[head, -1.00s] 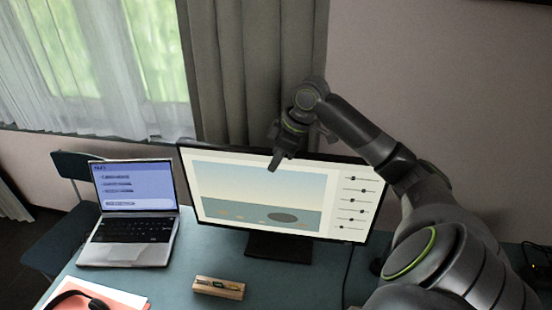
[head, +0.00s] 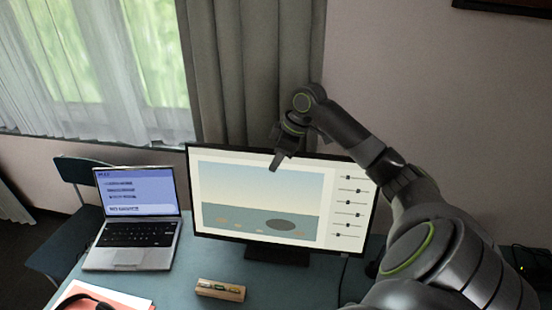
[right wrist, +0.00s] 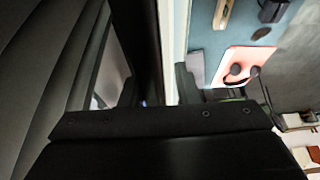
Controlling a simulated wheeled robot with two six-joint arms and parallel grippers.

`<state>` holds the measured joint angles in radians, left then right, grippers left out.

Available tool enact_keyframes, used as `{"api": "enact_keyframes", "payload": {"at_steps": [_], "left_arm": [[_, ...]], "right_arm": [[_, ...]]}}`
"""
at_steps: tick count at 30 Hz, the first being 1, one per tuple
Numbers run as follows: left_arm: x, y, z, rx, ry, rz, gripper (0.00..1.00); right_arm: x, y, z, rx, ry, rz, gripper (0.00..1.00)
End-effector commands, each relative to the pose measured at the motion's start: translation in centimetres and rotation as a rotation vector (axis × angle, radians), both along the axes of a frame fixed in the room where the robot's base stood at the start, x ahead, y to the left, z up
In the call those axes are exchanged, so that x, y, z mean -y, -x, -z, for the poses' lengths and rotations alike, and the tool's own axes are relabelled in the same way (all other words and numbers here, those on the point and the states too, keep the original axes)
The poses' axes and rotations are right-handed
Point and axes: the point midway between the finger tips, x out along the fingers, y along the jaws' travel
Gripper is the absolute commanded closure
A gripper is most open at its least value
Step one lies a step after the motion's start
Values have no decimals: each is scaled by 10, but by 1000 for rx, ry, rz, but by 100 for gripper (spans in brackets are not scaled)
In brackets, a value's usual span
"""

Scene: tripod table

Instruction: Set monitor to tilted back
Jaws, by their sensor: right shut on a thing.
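The monitor (head: 262,190) stands on the desk with its lit screen facing me. Its dark stand (head: 276,254) shows below the screen. Its exact tilt angle is hard to read from this high view. My right gripper (head: 275,163) reaches over the top edge from behind and is shut on it, with one finger in front of the screen. In the right wrist view, the monitor's edge (right wrist: 150,50) runs between the two fingers, and the rear finger is partly hidden in the dark. My left gripper is out of view.
An open laptop (head: 133,233) stands left of the monitor. A small wooden block (head: 220,290) lies in front on the blue desk (head: 190,262). Headphones (head: 88,302) rest on a pink folder at front left. Curtains (head: 250,70) and a wall are behind.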

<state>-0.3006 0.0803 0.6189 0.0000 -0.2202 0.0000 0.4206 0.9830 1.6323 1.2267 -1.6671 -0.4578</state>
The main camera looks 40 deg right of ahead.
Motion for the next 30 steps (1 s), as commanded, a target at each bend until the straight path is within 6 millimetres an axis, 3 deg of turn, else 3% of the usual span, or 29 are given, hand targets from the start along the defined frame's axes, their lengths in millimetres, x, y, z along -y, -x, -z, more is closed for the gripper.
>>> {"api": "enact_keyframes", "payload": {"at_steps": [2,3,5,30], "left_arm": [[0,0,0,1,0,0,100],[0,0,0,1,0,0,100],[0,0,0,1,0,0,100],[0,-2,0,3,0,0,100]], "right_arm": [[5,-4,-4,19,17,10,100],[5,-4,-4,19,17,10,69],[5,-4,-4,19,16,10,62],[3,-1,1,6,10,9,62]]}}
